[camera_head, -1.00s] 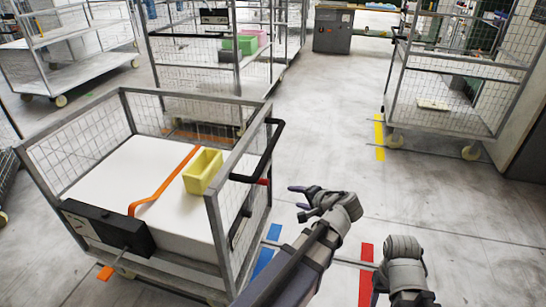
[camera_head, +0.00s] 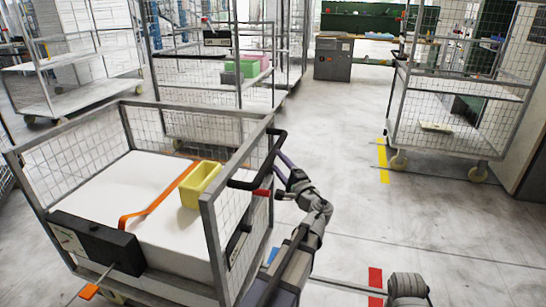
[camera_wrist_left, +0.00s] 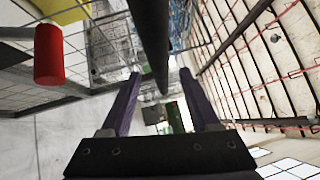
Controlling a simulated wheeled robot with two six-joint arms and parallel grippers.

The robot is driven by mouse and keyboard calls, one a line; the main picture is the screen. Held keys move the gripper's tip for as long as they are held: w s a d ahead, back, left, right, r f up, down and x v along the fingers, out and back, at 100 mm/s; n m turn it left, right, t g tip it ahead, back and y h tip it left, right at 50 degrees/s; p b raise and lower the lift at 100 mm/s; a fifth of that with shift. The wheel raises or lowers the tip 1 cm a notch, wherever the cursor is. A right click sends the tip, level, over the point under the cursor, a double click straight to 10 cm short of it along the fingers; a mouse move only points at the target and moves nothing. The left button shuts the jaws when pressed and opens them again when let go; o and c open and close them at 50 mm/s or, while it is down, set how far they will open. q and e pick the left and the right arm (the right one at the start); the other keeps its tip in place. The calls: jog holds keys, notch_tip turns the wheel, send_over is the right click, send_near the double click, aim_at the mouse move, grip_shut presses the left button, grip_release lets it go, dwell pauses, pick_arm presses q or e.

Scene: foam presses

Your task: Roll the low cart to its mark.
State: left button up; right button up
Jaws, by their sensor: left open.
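The low cart (camera_head: 212,208) is a grey mesh-sided cage at the left of the head view, with a white load (camera_head: 100,190) and a yellow bin (camera_head: 200,184) in it. Its black handle (camera_head: 276,150) stands on the right side. My left gripper (camera_head: 280,165) is open at this handle, partly hidden by it. In the left wrist view the black bar (camera_wrist_left: 152,35) runs between the two open fingers (camera_wrist_left: 160,75); contact cannot be told. My right gripper is not in view. Floor marks show: blue (camera_head: 273,255), red (camera_head: 376,279) and yellow (camera_head: 384,170).
A tall mesh cart (camera_head: 455,150) stands at the right, beyond the yellow mark. More cage carts (camera_head: 75,72) stand at the back left. A grey cabinet (camera_head: 333,60) is at the far end. The floor between (camera_head: 345,150) is clear.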

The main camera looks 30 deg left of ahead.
aim_at(273, 156)
pick_arm(q)
jog(key=shift+x, duration=2.4)
grip_shut()
